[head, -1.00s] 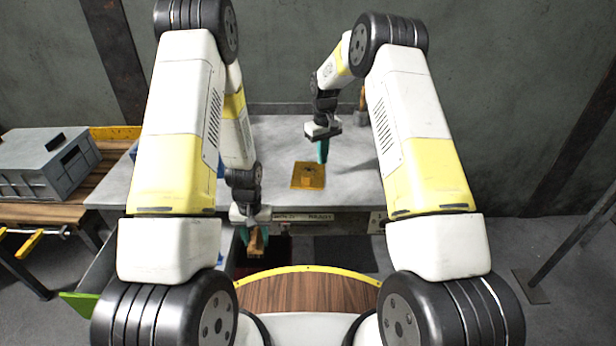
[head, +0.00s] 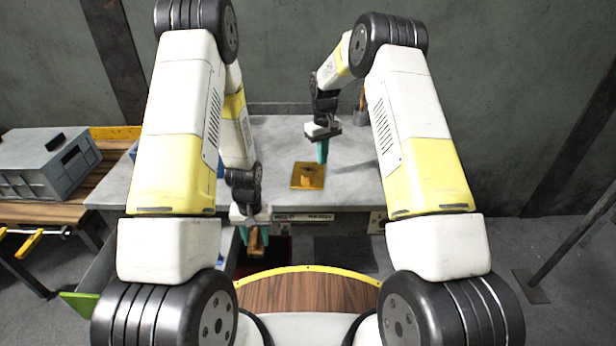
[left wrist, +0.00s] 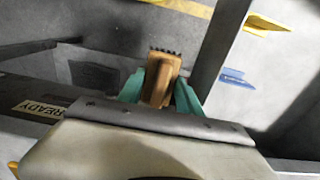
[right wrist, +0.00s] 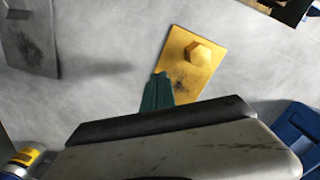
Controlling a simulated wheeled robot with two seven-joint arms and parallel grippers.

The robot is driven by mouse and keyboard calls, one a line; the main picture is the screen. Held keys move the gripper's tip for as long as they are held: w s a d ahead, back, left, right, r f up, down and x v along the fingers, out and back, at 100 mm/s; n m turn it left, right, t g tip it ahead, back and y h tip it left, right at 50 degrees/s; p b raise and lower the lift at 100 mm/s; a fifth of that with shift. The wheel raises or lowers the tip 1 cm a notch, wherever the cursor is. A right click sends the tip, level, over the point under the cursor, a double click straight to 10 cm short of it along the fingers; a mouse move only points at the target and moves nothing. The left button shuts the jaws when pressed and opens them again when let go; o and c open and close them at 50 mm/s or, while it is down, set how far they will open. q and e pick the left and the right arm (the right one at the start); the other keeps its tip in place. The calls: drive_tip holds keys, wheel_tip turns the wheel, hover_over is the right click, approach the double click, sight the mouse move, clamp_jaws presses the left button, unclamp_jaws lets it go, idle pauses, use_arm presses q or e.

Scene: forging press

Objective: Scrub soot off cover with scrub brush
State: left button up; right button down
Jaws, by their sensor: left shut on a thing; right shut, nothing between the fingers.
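The yellow cover (head: 301,182) lies flat on the grey bench top and carries a dark soot patch. It also shows in the right wrist view (right wrist: 205,58) with a raised hexagonal knob and a dark smudge near the fingers. My right gripper (head: 322,160) is shut and empty, fingers pointing down just behind the cover's right side. Whether its tips touch the cover I cannot tell. My left gripper (head: 255,248) is shut on the scrub brush (left wrist: 159,80), in front of the bench's front edge. The brush has a wooden body, and dark bristles show at its far end.
The grey bench top (head: 275,140) is mostly clear around the cover. A grey box (head: 45,165) stands on a wooden table at left. A wood-handled tool (head: 362,103) stands at the back, and a blue bin (right wrist: 290,140) shows in the right wrist view.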

sight(322, 174)
drive_tip(key=shift+f, duration=2.25)
drive_tip(key=shift+r, duration=0.15)
drive_tip(key=shift+r, duration=2.85)
